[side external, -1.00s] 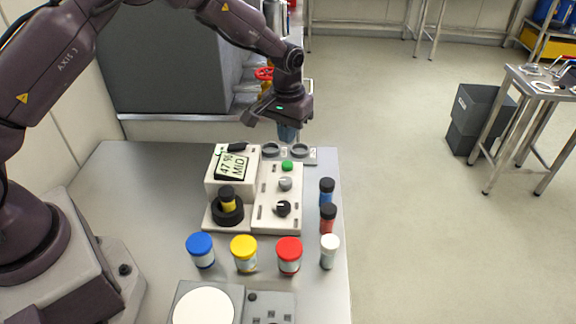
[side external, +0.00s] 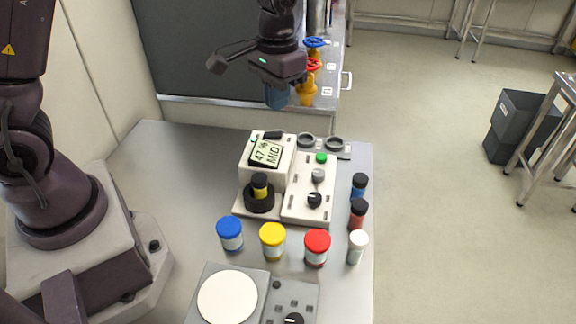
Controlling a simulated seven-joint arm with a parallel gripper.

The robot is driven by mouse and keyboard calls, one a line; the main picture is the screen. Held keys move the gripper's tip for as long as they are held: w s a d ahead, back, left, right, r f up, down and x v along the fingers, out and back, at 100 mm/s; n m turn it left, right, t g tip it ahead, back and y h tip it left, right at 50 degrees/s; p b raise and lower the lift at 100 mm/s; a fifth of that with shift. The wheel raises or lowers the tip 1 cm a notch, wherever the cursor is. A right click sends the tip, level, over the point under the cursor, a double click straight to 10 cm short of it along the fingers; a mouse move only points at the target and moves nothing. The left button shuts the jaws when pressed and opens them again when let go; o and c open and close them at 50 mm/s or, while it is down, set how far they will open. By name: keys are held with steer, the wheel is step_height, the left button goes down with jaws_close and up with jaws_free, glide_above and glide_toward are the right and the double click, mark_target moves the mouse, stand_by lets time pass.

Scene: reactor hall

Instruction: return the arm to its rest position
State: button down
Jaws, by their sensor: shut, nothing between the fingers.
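My gripper (side external: 278,102) hangs in the air at the top middle of the side external view, its bluish fingers pointing down. The fingers are shut and empty. It is above and behind the cream device (side external: 268,158), in front of the dark grey cabinet in the picture, and touches nothing that I can see. My arm rises at the left edge and its upper part is out of frame.
The device reads "47 % MID" and holds a yellow black-capped vial (side external: 260,186). Blue (side external: 230,232), yellow (side external: 272,240), red (side external: 317,247) and white (side external: 357,246) capped containers stand in front. Two dark-capped vials stand right. Red and blue valve handles (side external: 313,64) are near the gripper. The bench's left is clear.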

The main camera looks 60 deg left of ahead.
steer(key=s+r+t, duration=0.3)
steer(key=s+r, duration=0.4)
steer(key=s, duration=0.2)
steer(key=s+r+m+t, duration=0.1)
steer(key=s+r+t, duration=0.1)
steer(key=s+r, duration=0.4)
steer(key=s, duration=0.3)
steer(key=shift+r+t, duration=0.35)
steer(key=shift+t, duration=0.05)
